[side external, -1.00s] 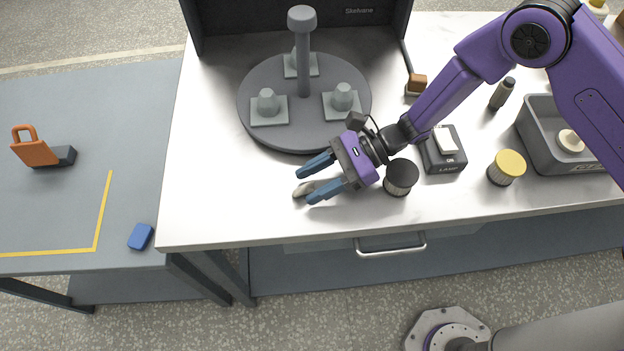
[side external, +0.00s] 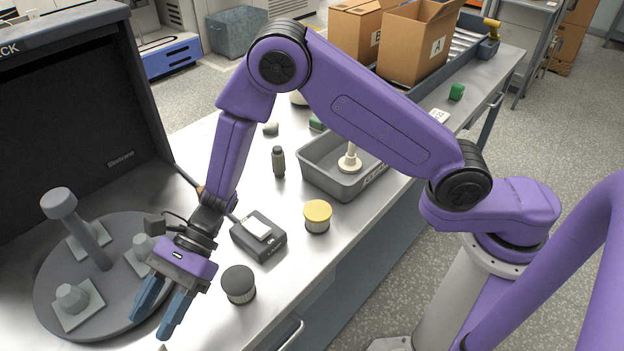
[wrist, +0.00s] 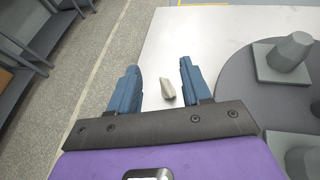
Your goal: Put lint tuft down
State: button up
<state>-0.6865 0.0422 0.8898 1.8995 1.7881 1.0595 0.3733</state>
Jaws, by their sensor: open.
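The lint tuft (wrist: 168,89) is a small beige-grey lump in the wrist view. It appears to lie on the pale metal tabletop, between my fingers in the picture and nearer the right one, with a narrow gap to it. My gripper (wrist: 160,70) has its two blue fingers spread apart and holds nothing. In the side view my gripper (side external: 153,325) points down over the bench in front of the turntable; only a sliver of what may be the tuft shows at the bottom edge.
The grey turntable (side external: 48,295) with pegs on square plates stands close beside my gripper. A black-topped jar (side external: 239,285), a dark box (side external: 258,237), a yellow-lidded jar (side external: 317,216) and a grey bin (side external: 333,181) stand along the bench. Bare tabletop (wrist: 215,24) lies beyond my fingers.

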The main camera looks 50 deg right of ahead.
jog(key=s+d+r+n+g+h, duration=0.2)
jog(key=s+d+r+n+h, duration=0.2)
jog(key=s+d+n, duration=0.3)
jog(key=s+d+r+n+g+h, duration=0.2)
jog(key=s+d+r+n+h, duration=0.15)
jog(key=d+n, duration=0.35)
jog(key=s+d+r+n+t+h, duration=0.1)
jog(key=d+n, duration=0.3)
jog(key=d, duration=0.5)
jog(key=s+d+r+n+t+h, duration=0.1)
jog(key=s+d+n+t, duration=0.3)
jog(key=d, duration=0.6)
jog(key=s+d+r+n+t+h, duration=0.1)
jog(key=s+d+n+t+h, duration=0.1)
jog(key=d+n, duration=0.3)
jog(key=d+h, duration=0.1)
jog(key=d, duration=0.3)
jog(key=shift+s+d+r+n+t, duration=0.2)
jog(key=shift+s+r+n+t, duration=0.1)
